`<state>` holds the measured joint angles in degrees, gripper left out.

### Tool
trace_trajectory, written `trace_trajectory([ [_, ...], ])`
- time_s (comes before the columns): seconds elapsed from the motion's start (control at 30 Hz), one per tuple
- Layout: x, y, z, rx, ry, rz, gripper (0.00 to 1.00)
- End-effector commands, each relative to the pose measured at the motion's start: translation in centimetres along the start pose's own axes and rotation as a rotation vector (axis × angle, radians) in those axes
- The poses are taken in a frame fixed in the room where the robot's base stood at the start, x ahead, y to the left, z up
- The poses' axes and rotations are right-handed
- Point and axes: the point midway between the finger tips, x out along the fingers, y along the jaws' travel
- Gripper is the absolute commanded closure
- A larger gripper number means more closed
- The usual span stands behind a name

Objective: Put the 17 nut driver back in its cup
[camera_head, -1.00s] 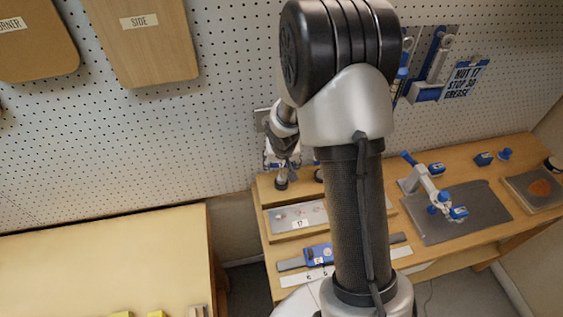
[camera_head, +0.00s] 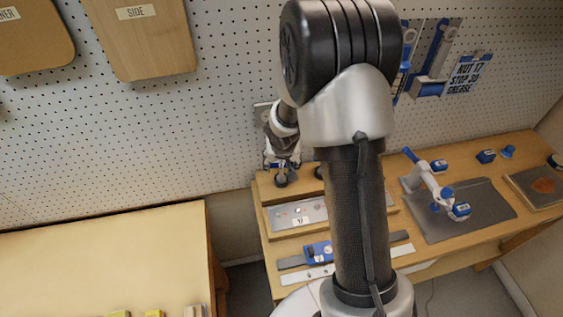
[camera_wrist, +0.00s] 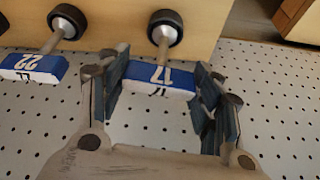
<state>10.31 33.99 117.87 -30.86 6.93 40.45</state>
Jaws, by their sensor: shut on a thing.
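The 17 nut driver has a blue and white handle (camera_wrist: 155,76) marked 17 and a short metal shaft. My gripper (camera_wrist: 158,88) has one finger at each side of this handle and is shut on it. The shaft runs to a round black cup (camera_wrist: 164,27) at the bench edge; whether its tip is inside or just over the cup I cannot tell. In the head view my gripper (camera_head: 282,165) is low over the back of the bench, above a black cup (camera_head: 281,181), with the handle mostly hidden.
The 22 driver (camera_wrist: 34,66) stands beside it at another black cup (camera_wrist: 68,20). The pegboard (camera_head: 130,140) is close behind my gripper. A grey tray (camera_head: 300,214) lies in front, and a small blue-and-white arm (camera_head: 430,185) stands on a dark mat to the right.

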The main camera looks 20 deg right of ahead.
Motion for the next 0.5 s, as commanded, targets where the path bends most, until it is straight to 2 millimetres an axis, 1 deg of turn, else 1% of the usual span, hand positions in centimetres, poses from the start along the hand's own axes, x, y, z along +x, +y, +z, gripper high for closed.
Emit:
trace_trajectory([
  [0.2,-0.04,-0.02,-0.07,0.0,0.002,0.0,0.73],
  [0.23,-0.04,-0.02,-0.07,0.0,0.002,0.0,0.4],
  [0.5,-0.03,-0.01,-0.04,0.0,0.001,0.0,0.22],
])
